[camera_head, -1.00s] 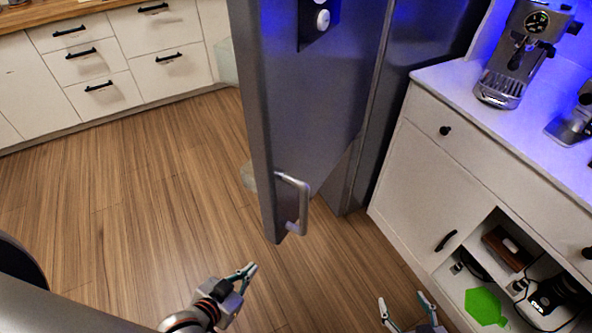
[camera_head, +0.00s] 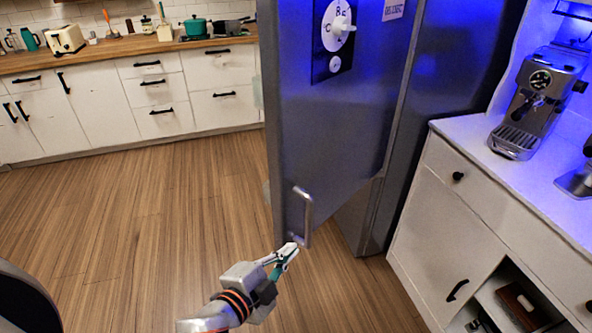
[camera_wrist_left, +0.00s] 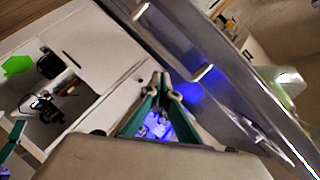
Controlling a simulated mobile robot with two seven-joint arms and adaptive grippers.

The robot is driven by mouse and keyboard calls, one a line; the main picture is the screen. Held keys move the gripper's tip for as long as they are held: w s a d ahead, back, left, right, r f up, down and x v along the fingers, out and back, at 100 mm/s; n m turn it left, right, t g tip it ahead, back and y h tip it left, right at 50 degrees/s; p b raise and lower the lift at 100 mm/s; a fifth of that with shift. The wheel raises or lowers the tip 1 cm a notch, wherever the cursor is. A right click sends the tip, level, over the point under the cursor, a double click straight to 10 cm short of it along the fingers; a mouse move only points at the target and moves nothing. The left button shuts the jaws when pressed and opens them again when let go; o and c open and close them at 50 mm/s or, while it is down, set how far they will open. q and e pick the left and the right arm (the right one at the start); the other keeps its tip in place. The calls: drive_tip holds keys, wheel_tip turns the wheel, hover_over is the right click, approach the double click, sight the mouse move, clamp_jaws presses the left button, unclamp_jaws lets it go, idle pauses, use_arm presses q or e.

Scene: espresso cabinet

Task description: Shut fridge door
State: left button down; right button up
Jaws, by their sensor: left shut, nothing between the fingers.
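The fridge door (camera_head: 335,130) is dark grey and stands open, swung out from the fridge body (camera_head: 440,110). Its silver bar handle (camera_head: 307,215) is low near the door's free edge. My left gripper (camera_head: 291,250) is shut and empty, with its tips just below the handle in the head view. Whether they touch the door cannot be told. In the left wrist view, the shut fingers (camera_wrist_left: 162,82) point toward the door (camera_wrist_left: 235,85). A teal finger, apparently of my right gripper (camera_wrist_left: 12,138), shows at the left edge of that view; its opening cannot be judged.
A white cabinet (camera_head: 440,225) with an espresso machine (camera_head: 537,100) on top stands right of the fridge. White drawers (camera_head: 185,95) under a wooden counter line the back wall. The wooden floor (camera_head: 130,210) left of the door is clear.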

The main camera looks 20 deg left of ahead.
sight(293, 165)
use_arm(q)
wheel_tip(293, 165, up, 16)
drive_tip(key=f+m+t, duration=0.1)
drive_tip(key=m+t, duration=0.2)
drive_tip(key=m, duration=0.2)
drive_tip(key=w, duration=0.4)
drive_tip(key=w+a+p, duration=0.1)
drive_tip(key=w, duration=0.6)
drive_tip(key=shift+w+a+r+p, duration=0.3)
drive_tip(key=shift+a+p, duration=0.05)
drive_tip(key=shift+a, duration=0.05)
drive_tip(key=shift+w+a, duration=0.2)
drive_tip(key=shift+a, duration=0.05)
use_arm(e)
drive_tip(key=shift+s+d+f+g+h, duration=0.2)
drive_tip(key=shift+s+d+g+h, duration=0.15)
drive_tip(key=shift+d, duration=0.25)
